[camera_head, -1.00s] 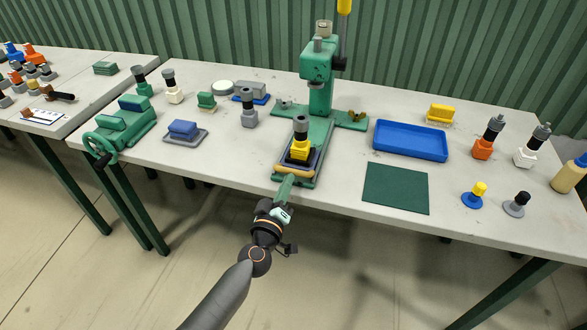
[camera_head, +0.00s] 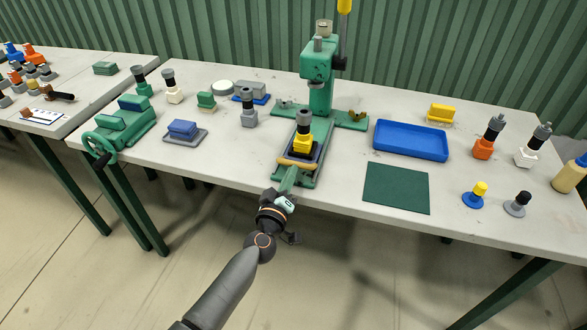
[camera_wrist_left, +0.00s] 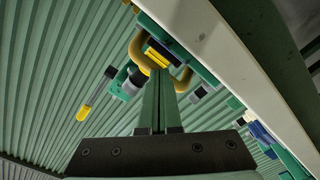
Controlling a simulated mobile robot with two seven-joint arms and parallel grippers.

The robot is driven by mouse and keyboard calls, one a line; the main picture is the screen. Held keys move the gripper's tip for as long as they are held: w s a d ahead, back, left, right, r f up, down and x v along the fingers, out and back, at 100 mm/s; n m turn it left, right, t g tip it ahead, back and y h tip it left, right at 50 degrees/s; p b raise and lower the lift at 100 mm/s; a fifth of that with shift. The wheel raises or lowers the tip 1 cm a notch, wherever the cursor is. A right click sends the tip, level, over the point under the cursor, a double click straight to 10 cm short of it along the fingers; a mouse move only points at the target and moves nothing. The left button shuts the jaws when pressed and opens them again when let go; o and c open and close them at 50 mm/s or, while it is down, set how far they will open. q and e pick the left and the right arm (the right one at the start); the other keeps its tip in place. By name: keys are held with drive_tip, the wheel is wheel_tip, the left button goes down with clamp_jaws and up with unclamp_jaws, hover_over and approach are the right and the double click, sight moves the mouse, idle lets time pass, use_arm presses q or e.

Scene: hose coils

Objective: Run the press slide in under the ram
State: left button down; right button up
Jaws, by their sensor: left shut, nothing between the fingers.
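The green press (camera_head: 318,62) stands at the back of the table, its ram (camera_head: 319,86) above the green bed. The press slide (camera_head: 317,161), a dark plate, lies on the front part of the bed, short of the ram. It carries an upright yellow fitting (camera_head: 302,143) with a grey-black top. A tan handle (camera_head: 297,163) crosses the slide's front; it also shows as a yellow loop in the left wrist view (camera_wrist_left: 184,80). My left gripper (camera_head: 292,172) is shut and empty, its green fingertips at the handle; contact is hard to tell. My right gripper is out of view.
A blue tray (camera_head: 411,141) and green mat (camera_head: 396,188) lie right of the press. A grey fitting (camera_head: 249,107) and a blue block on a grey plate (camera_head: 184,131) stand left. The press lever (camera_head: 343,45) rises at the back.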

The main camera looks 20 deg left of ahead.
sight(301, 150)
use_arm(q)
drive_tip(key=shift+w+d+b, duration=0.1)
drive_tip(key=shift+w+b, duration=0.6)
drive_tip(key=shift+w, duration=1.6)
drive_tip(key=shift+w+b, duration=1.15)
drive_tip(key=shift+w, duration=1)
drive_tip(key=shift+s+r+p, duration=0.1)
drive_tip(key=shift+s+p, duration=0.9)
drive_tip(key=shift+s, duration=0.3)
drive_tip(key=shift+s+p, duration=0.55)
drive_tip(key=shift+s, duration=0.65)
drive_tip(key=shift+s, duration=0.1)
